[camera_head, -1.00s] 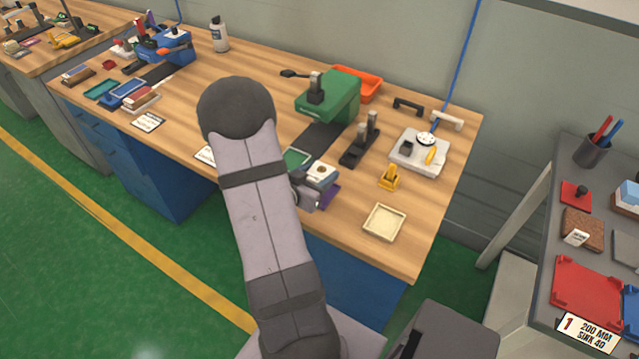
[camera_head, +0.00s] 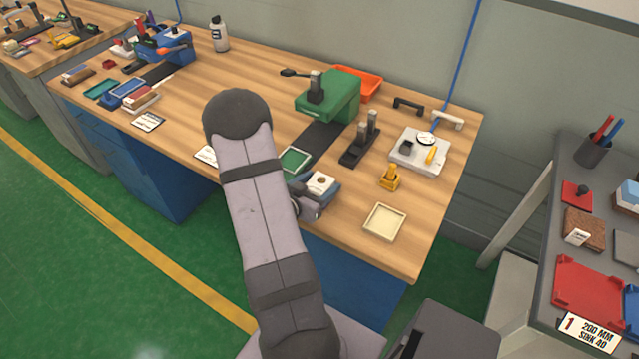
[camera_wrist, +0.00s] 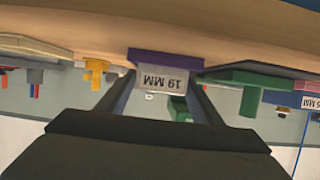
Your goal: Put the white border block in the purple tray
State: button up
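The white border block (camera_head: 321,181) has a pale top with a brown round mark. It is at my gripper (camera_head: 310,202) near the front edge of the wooden bench. In the wrist view, which is upside down, a pale block face marked "19 MM" (camera_wrist: 161,82) sits between my two fingers (camera_wrist: 161,92), which appear to press on its sides. The purple tray (camera_wrist: 165,58) shows directly under the block there. In the head view the block and gripper hide most of the tray. I cannot tell whether the block rests on its floor.
A green tray (camera_head: 295,160) lies just behind, and a cream tray (camera_head: 385,222) lies to the right. A yellow piece (camera_head: 390,178), a black stand (camera_head: 361,142) and a green machine (camera_head: 330,95) stand nearby.

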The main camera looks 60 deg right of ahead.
jog(key=shift+r, duration=0.1)
jog(key=shift+r, duration=0.15)
jog(key=v, duration=1)
jog(key=shift+a+r+p, duration=0.25)
jog(key=shift+a+p, duration=0.05)
jog(key=shift+a, duration=0.05)
jog(key=shift+a+r+p, duration=0.1)
jog(key=shift+a+p, duration=0.4)
jog(key=shift+a, duration=0.1)
